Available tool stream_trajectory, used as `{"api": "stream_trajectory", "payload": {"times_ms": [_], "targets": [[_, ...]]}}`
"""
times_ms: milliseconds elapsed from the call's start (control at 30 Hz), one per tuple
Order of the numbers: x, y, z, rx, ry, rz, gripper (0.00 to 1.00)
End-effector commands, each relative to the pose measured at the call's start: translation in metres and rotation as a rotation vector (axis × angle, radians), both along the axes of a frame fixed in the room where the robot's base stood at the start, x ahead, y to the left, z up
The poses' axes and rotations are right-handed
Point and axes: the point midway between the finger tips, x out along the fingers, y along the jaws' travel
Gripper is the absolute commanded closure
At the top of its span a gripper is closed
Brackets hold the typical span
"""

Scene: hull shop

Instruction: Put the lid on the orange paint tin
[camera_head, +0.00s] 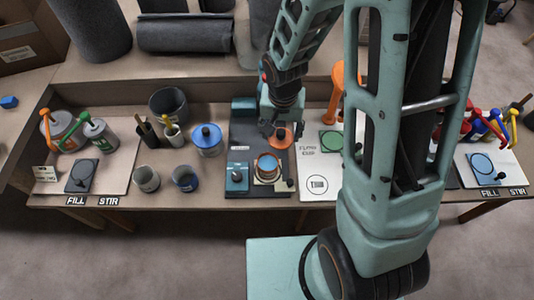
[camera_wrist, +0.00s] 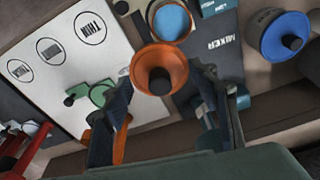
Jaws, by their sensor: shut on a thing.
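The orange lid (camera_head: 285,134) is a round, shallow piece with a dark knob. It also shows in the wrist view (camera_wrist: 148,60), between my fingers. My gripper (camera_head: 281,128) is shut on the lid and holds it above the dark mixer mat; its fingers (camera_wrist: 163,76) lie on either side of the lid in the wrist view. The orange paint tin (camera_head: 267,177) stands open on the mixer mat, nearer the front edge than the lid. Blue shows inside its orange rim. In the wrist view the tin (camera_wrist: 170,22) is at the top, apart from the lid.
A blue-lidded tin (camera_head: 208,139) stands left of the mat. A teal block (camera_head: 236,178) is left of the orange tin. A white board (camera_head: 317,160) lies right of the mat. My arm hides part of the right bench.

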Motion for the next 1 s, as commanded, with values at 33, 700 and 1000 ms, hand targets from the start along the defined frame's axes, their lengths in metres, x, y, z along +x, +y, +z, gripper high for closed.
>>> {"api": "stream_trajectory", "payload": {"times_ms": [33,700,1000], "targets": [[-0.002,0.009,-0.015,0.002,-0.006,-0.012,0.58],[-0.022,0.038,-0.026,-0.001,-0.006,-0.115,0.58],[-0.022,0.037,-0.052,-0.001,-0.006,-0.114,0.58]]}}
